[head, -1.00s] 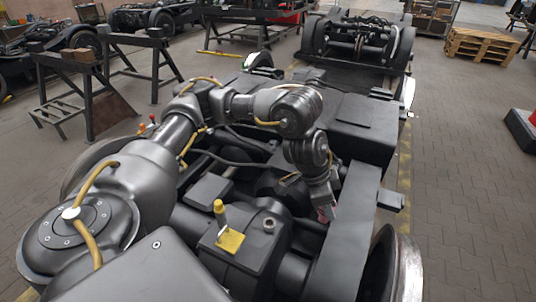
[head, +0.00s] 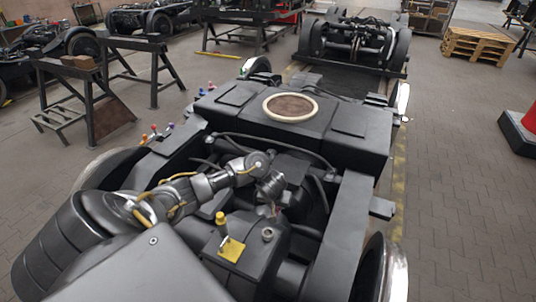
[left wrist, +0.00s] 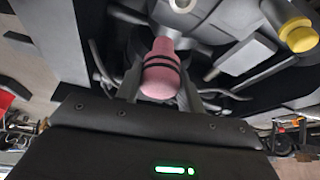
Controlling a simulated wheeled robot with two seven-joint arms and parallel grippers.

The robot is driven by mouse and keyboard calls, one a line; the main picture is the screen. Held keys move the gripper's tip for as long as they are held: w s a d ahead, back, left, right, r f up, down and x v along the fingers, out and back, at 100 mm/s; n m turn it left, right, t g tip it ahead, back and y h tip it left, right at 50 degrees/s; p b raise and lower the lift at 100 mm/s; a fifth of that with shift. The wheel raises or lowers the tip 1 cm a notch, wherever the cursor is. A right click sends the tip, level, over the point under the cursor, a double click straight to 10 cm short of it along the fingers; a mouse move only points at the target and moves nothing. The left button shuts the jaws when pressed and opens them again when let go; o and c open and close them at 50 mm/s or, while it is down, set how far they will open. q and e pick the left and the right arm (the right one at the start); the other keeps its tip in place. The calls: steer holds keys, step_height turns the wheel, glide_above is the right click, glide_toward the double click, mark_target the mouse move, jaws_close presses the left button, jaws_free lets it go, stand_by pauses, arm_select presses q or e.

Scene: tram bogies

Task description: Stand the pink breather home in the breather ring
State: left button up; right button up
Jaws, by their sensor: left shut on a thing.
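The pink breather (left wrist: 161,70), with dark bands, shows in the left wrist view. My left gripper (left wrist: 158,92) is shut on it, one finger on each side. In the head view my left gripper (head: 275,209) points down over the middle of the near bogie; its fingertips are small and dark, and I cannot make out the breather there. A small metal ring (head: 268,233) sits on the dark housing just below the gripper in the picture; it looks like the breather ring and appears empty. My right gripper is not in view.
A large cream ring (head: 290,105) lies on the cross beam behind. A long side beam (head: 345,225) runs on the right. Several coloured knobs stand at the left.

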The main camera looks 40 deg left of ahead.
arm_select(q)
steer(key=shift+s+a+f+n+y, duration=0.15)
steer(key=shift+s+a+f+n, duration=0.1)
steer(key=shift+s+a+f, duration=0.25)
steer(key=shift+s+a+f+n+y, duration=0.15)
steer(key=shift+s+a+f+n, duration=0.1)
steer(key=shift+s+a, duration=0.3)
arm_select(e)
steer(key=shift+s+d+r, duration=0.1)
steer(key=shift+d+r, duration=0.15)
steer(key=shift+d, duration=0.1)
